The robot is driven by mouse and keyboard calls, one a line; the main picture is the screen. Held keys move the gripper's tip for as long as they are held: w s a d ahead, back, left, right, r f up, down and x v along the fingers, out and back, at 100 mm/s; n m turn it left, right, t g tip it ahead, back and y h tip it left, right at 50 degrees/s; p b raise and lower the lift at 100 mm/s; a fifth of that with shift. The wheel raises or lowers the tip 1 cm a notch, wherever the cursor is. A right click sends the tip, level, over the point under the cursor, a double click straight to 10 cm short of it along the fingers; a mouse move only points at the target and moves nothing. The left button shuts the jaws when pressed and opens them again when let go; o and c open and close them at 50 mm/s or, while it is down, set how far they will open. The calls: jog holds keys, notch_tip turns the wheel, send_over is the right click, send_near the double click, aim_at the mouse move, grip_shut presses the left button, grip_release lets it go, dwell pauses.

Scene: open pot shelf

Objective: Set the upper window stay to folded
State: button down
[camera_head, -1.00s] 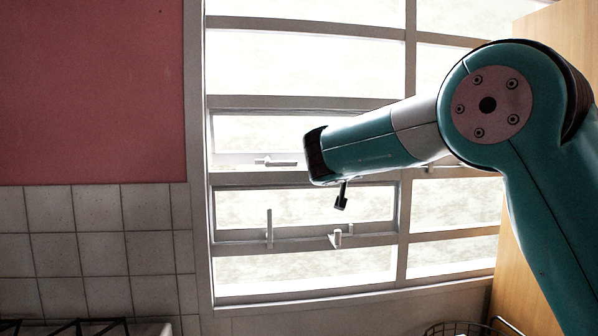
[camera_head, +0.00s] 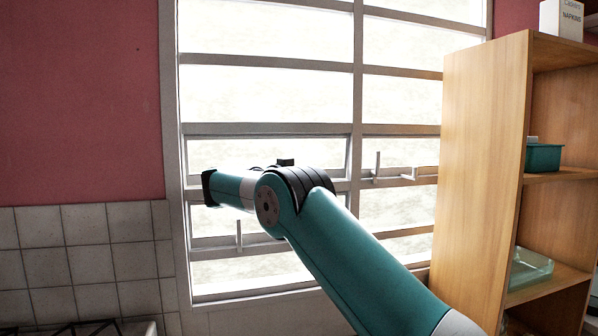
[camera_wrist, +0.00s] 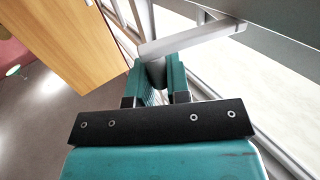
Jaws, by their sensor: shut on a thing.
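In the wrist view, my gripper (camera_wrist: 157,78) has its teal fingers shut on the near end of a pale grey bar, the window stay (camera_wrist: 195,37). The bar runs from the fingers up to the right, toward the grey window frame. In the head view, the upper left window (camera_head: 265,154) is above my arm. My arm covers its lower rail, so the upper stay and the fingers are hidden there. A lower stay (camera_head: 239,235) stands upright at the lower left window, below my arm.
Another upright stay (camera_head: 378,165) and a small handle (camera_head: 409,175) sit at the right window. A wooden shelf (camera_head: 485,150) with a teal bin (camera_head: 543,157) stands to the right. Wall tiles (camera_head: 90,255) and a stove corner are at the left.

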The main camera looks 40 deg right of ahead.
dwell(0.3)
jog(key=c, duration=1.1)
grip_release()
notch_tip(320, 180, up, 20)
jog(key=p, duration=1.1)
jog(key=shift+p, duration=0.4)
jog(key=shift+d, duration=0.1)
